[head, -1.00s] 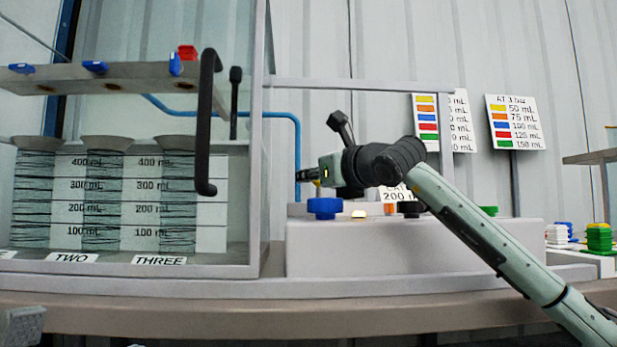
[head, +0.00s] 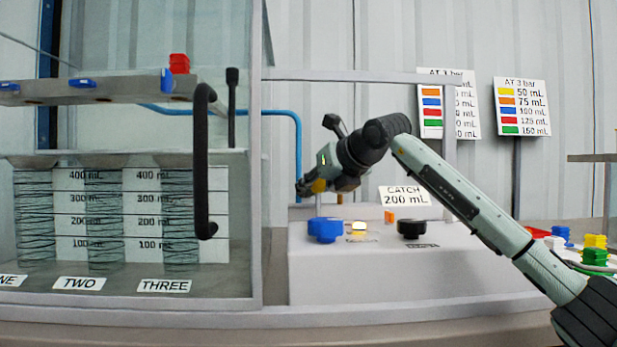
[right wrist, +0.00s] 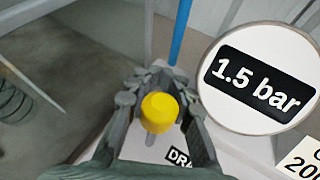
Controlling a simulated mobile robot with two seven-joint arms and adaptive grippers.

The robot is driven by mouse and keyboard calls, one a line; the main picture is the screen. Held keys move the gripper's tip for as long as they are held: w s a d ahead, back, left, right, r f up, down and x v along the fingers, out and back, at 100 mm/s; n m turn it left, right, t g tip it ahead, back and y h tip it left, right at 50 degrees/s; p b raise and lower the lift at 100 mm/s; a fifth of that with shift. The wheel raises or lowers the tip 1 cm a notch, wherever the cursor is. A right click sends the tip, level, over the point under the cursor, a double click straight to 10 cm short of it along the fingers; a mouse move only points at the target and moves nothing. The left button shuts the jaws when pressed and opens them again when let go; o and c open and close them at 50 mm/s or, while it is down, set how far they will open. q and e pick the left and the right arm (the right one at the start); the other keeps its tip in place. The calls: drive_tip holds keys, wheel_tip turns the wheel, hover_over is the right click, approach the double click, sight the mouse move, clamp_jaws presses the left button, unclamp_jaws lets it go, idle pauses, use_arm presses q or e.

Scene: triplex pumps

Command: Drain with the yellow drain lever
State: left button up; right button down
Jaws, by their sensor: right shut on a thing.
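The yellow drain lever shows in the right wrist view as a round yellow knob (right wrist: 159,106) on a grey stem. It sits between the fingers of my right gripper (right wrist: 160,108), which is shut on it. Below it is a label, partly covered, that begins "DR" (right wrist: 178,157). In the head view my right gripper (head: 303,188) is above the left end of the grey control box (head: 400,270), tilted downward. My left gripper is not in view.
A round "1.5 bar" gauge (right wrist: 262,79) is close right of the gripper. A blue knob (head: 325,229) and a black knob (head: 411,229) stand on the box. A glazed cabinet with a black handle (head: 203,165) is at left. A blue pipe (head: 298,150) runs behind.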

idle(0.3)
drive_tip(key=c, duration=1.3)
unclamp_jaws()
